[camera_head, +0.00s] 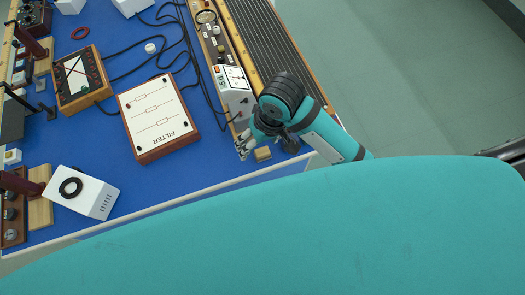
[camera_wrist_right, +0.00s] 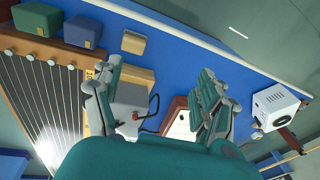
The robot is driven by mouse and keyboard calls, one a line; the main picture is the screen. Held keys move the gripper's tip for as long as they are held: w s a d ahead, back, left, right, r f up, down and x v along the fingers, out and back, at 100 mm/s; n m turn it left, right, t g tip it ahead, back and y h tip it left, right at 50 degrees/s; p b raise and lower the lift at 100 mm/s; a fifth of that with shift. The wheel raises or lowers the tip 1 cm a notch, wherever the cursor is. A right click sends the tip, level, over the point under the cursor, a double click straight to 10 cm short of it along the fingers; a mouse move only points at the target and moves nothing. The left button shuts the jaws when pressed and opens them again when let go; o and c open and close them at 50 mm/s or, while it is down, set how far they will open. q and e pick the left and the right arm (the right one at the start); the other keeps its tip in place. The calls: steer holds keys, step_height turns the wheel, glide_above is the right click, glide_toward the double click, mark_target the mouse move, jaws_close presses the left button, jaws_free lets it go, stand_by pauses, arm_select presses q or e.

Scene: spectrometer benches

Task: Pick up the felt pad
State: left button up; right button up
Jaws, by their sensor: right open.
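My right gripper (camera_head: 246,143) hangs over the near edge of the blue bench, by the end of a grey instrument. In the right wrist view the gripper (camera_wrist_right: 160,84) is open, its fingers wide apart with nothing held. Two small tan pieces show there. One tan piece (camera_wrist_right: 140,77) lies between the fingers' lines, next to the grey instrument. The other tan block (camera_wrist_right: 133,42) lies farther out, near the bench edge. A tan block (camera_head: 263,154) shows beside the gripper in the head view. I cannot tell for certain which is the felt pad. My left gripper is out of view.
A green box (camera_wrist_right: 38,19) and a blue box (camera_wrist_right: 82,31) stand near a stringed wooden board (camera_wrist_right: 30,60). The FILTER box (camera_head: 157,114), a white box (camera_head: 93,196) and black cables lie left of the gripper. Bare blue bench (camera_head: 190,175) lies between.

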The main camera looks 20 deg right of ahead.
steer(key=w+d+r+m+g+h, duration=0.1)
steer(key=w+r+h, duration=0.1)
steer(key=w, duration=0.1)
steer(key=p, duration=0.1)
glide_above(262, 151)
steer(key=f, duration=1.2)
steer(key=shift+s+a, duration=0.1)
steer(key=shift+a, duration=0.1)
steer(key=shift+d+f+p, duration=0.15)
steer(key=shift+f+p, duration=0.25)
steer(key=shift+f, duration=0.95)
steer(key=shift+d+f+p, duration=0.1)
steer(key=shift+f+p, duration=0.3)
steer(key=shift+f, duration=0.9)
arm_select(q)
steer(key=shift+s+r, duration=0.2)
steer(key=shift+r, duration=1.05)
arm_select(e)
steer(key=shift+c, duration=0.4)
steer(key=c, duration=1.1)
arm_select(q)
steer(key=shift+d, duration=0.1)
arm_select(e)
steer(key=shift+o, duration=0.2)
steer(key=shift+r, duration=0.2)
